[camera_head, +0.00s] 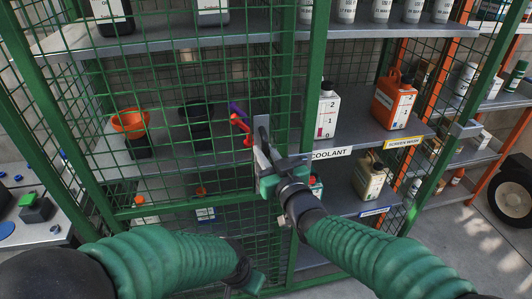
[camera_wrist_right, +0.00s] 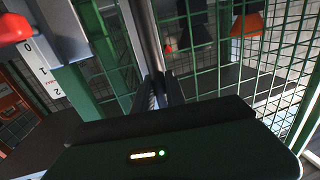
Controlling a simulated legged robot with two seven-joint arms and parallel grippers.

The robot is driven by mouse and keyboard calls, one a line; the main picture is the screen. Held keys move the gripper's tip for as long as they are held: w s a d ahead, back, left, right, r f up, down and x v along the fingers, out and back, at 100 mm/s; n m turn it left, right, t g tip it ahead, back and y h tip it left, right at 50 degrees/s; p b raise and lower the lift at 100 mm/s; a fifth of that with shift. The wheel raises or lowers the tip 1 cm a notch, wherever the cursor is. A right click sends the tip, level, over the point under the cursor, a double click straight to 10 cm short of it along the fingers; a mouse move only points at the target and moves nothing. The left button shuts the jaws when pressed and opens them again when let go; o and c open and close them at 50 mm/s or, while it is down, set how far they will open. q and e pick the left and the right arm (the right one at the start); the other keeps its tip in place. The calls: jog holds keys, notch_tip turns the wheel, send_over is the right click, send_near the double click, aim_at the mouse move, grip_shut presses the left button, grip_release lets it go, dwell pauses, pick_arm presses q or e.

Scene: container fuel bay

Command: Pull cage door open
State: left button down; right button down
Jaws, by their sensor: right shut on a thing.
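The cage door (camera_head: 220,68) is green wire mesh in a green frame, upright at the left and centre of the head view. A grey metal upright handle (camera_head: 262,128) is near its right edge. My right gripper (camera_head: 266,160) is at this handle, with its fingers shut on it. In the right wrist view the handle (camera_wrist_right: 147,38) runs up from between the dark fingers (camera_wrist_right: 160,92). My left gripper (camera_head: 254,282) is low in front of the door, apart from the handle. Its fingers are too unclear to tell their state.
Behind the mesh, a shelf holds an orange funnel (camera_head: 131,122) and dark items. To the right, open shelves hold a white coolant bottle (camera_head: 327,112), an orange canister (camera_head: 393,100) and a beige can (camera_head: 369,176). A green post (camera_head: 317,55) stands beside the door edge. A tyre (camera_head: 512,195) is at far right.

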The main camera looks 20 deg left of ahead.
jog(key=c, duration=1.4)
grip_release()
jog(key=shift+o, duration=0.2)
jog(key=v, duration=1.6)
jog(key=shift+s+d, duration=0.2)
jog(key=shift+d, duration=0.1)
jog(key=shift+f, duration=0.1)
